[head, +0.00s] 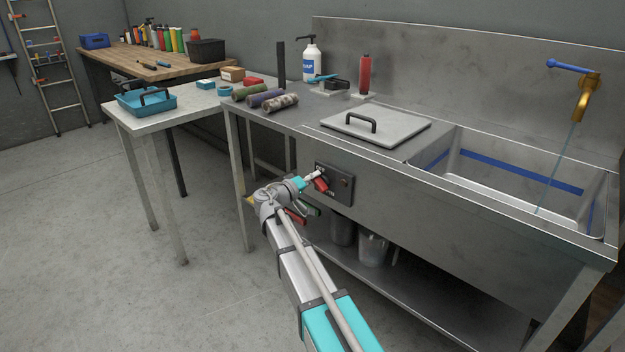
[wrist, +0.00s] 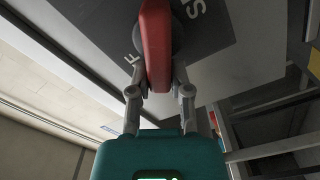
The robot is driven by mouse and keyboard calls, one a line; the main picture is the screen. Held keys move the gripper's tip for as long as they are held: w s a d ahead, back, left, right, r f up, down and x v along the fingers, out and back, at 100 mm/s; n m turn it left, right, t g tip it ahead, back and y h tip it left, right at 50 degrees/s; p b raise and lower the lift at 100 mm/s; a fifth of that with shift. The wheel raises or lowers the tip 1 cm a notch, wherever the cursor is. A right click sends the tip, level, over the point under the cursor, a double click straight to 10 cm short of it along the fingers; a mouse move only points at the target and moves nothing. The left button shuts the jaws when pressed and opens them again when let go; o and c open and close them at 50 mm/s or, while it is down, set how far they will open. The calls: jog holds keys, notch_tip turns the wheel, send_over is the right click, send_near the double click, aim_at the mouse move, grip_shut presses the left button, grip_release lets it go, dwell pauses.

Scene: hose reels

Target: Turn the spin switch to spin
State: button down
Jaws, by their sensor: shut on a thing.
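The spin switch has a red handle (head: 321,185) on a dark panel (head: 345,189) on the front of the steel sink bench. In the wrist view the red handle (wrist: 155,45) stands out from the dark panel (wrist: 212,35), which bears white letters; an "F" and an "S" are readable, the rest is cut off or hidden. My gripper (head: 314,178) reaches the panel from the front left. In the wrist view my gripper (wrist: 158,72) is shut on the red handle, one finger on each side. The handle runs roughly along the gripper's own line.
The sink basin (head: 520,193) and a flat lid with a handle (head: 375,131) lie above the panel. Below, a shelf (head: 420,293) holds buckets (head: 373,249). A side table (head: 150,124) with a blue tray stands left. The floor at left is clear.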

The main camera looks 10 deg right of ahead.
jog(key=n, duration=0.2)
jog(key=f+n, duration=0.1)
jog(key=n, duration=0.1)
jog(key=n+b, duration=0.1)
jog(key=n, duration=0.1)
jog(key=shift+w+f, duration=0.1)
jog(key=shift+f, duration=0.15)
dwell(0.4)
jog(key=c, duration=0.6)
grip_release()
jog(key=shift+o, duration=0.2)
jog(key=shift+a, duration=0.15)
jog(key=shift+a, duration=0.2)
jog(key=v, duration=1.1)
jog(key=shift+s, duration=0.2)
